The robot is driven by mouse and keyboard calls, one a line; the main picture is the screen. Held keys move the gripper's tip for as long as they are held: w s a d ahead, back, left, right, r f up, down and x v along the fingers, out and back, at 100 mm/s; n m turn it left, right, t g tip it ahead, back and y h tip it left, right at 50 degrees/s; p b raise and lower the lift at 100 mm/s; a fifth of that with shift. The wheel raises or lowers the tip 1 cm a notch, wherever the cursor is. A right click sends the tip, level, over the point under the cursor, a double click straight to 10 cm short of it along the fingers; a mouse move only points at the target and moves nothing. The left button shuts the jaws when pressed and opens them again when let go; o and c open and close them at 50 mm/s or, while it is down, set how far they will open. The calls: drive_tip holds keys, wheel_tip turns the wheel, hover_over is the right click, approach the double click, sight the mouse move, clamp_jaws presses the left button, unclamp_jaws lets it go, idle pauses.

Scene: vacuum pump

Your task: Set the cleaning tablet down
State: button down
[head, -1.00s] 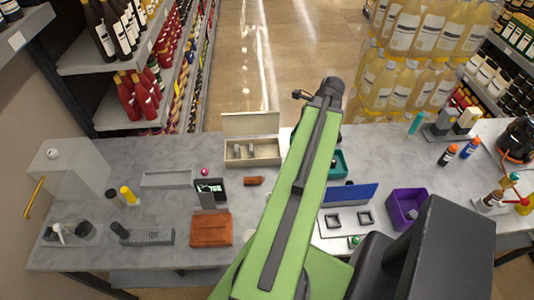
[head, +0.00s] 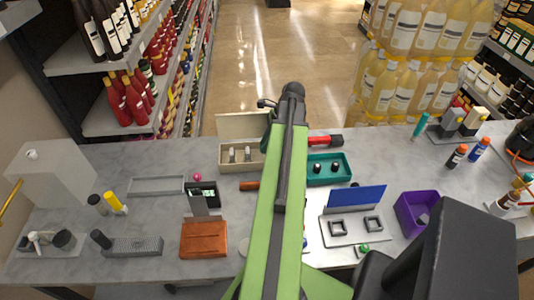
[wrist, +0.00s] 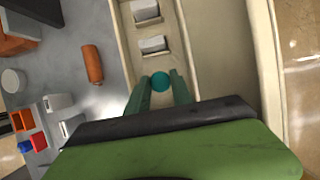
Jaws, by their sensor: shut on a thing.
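In the wrist view, my gripper (wrist: 160,88) is shut on a small round teal cleaning tablet (wrist: 160,81), held between the fingertips. The fingertips are over the open beige box (wrist: 187,70), at the part nearest my wrist, below two white pieces (wrist: 153,44) in the picture. I cannot tell how high the tablet is above the box floor. In the head view, the beige box (head: 225,167) stands at the back of the table with its lid (head: 243,124) raised. My arm covers its right part, and the tablet is hidden there.
A brown-orange cylinder (wrist: 92,64) lies beside the box. A teal tray (head: 343,181) with dark round things stands right of my arm, near a red tool (head: 325,141). A blue-backed stand (head: 355,199) and purple bin (head: 408,214) are farther right.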

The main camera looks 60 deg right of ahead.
wheel_tip(320, 180, down, 4)
drive_tip(key=b, duration=0.4)
drive_tip(key=shift+f, duration=0.2)
drive_tip(key=shift+r, duration=0.25)
drive_tip(key=shift+f, duration=0.2)
drive_tip(key=c, duration=1.1)
unclamp_jaws()
drive_tip(key=shift+r, duration=0.1)
drive_tip(key=p+v, duration=1.1)
drive_tip(key=v, duration=0.1)
drive_tip(key=shift+r, duration=0.2)
